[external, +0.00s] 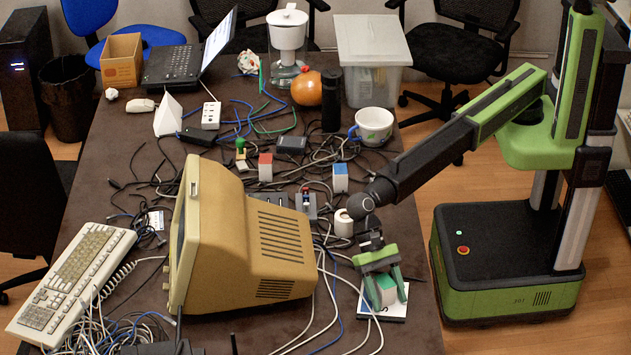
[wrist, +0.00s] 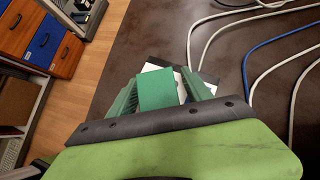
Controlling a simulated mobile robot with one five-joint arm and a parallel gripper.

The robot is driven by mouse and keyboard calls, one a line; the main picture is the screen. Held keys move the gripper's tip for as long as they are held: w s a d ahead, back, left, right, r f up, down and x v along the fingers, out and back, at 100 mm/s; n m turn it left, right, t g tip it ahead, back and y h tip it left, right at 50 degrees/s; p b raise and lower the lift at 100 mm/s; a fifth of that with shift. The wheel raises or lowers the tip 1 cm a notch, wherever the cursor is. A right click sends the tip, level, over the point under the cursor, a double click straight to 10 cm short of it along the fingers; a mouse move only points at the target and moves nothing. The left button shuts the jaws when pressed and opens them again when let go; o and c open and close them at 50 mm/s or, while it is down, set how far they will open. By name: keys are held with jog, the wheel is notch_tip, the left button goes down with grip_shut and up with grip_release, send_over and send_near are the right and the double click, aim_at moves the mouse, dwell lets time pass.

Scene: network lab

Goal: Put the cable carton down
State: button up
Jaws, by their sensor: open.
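A small carton with a green top and pale sides (external: 385,290) stands at the near right edge of the table, on or just over a flat white pad (external: 396,314). I take it to be the cable carton. My gripper (external: 388,299) is pointed down with its green fingers apart, one on each side of the carton. In the wrist view the carton's green face (wrist: 157,90) shows between the two open fingers, with part of the white pad (wrist: 151,67) beyond it. Whether a finger still touches the carton is hard to tell.
A beige monitor (external: 245,235) stands left of my gripper. Loose white and blue cables (external: 335,290) lie between them. A red-topped carton (external: 265,168), a blue-topped carton (external: 340,179) and a white mug (external: 374,126) are farther back. The table's right edge is close by.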

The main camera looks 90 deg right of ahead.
jog(key=shift+r, duration=0.25)
jog(key=p+v, duration=0.8)
jog(key=v, duration=0.3)
jog(key=shift+d+r+p, duration=0.3)
jog(key=shift+p, duration=0.05)
jog(key=shift+w, duration=0.15)
